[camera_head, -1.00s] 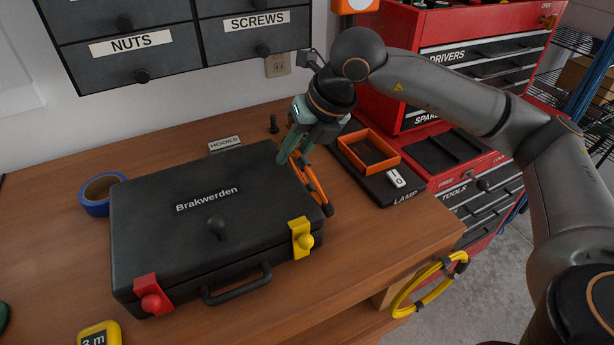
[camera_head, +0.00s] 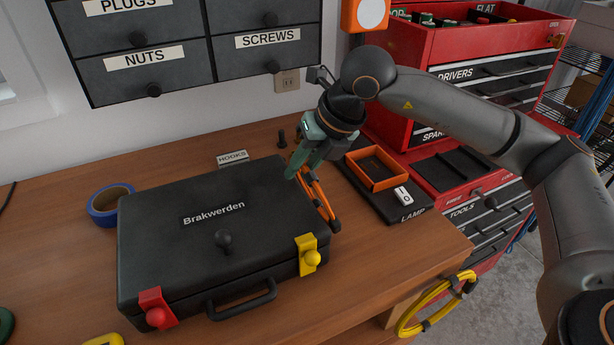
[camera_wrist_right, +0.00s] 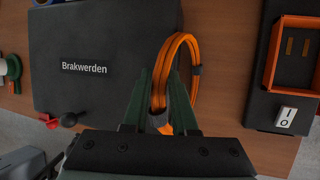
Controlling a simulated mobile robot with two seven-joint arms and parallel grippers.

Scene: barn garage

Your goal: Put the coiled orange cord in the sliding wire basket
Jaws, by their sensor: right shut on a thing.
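The coiled orange cord (camera_head: 322,200) stands upright on its edge on the wooden workbench, against the right side of a black case. My right gripper (camera_head: 297,170) is over the case's back right corner, shut on the cord. In the right wrist view, the cord (camera_wrist_right: 193,62) forms a long loop with a dark tie, and one side of it passes between the green fingers of my gripper (camera_wrist_right: 158,85). My left gripper is not in view. I cannot make out a sliding wire basket; wire shelving (camera_head: 598,62) shows at the far right.
The black case (camera_head: 180,245) labelled Brakwerden fills the bench's middle. A black LAMP board (camera_head: 408,210) with an orange tray (camera_head: 375,184) lies right of the cord. Blue tape (camera_head: 92,212) is at left. A red tool cabinet (camera_head: 450,45) stands behind right. Yellow cord (camera_head: 410,322) hangs at the bench's right end.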

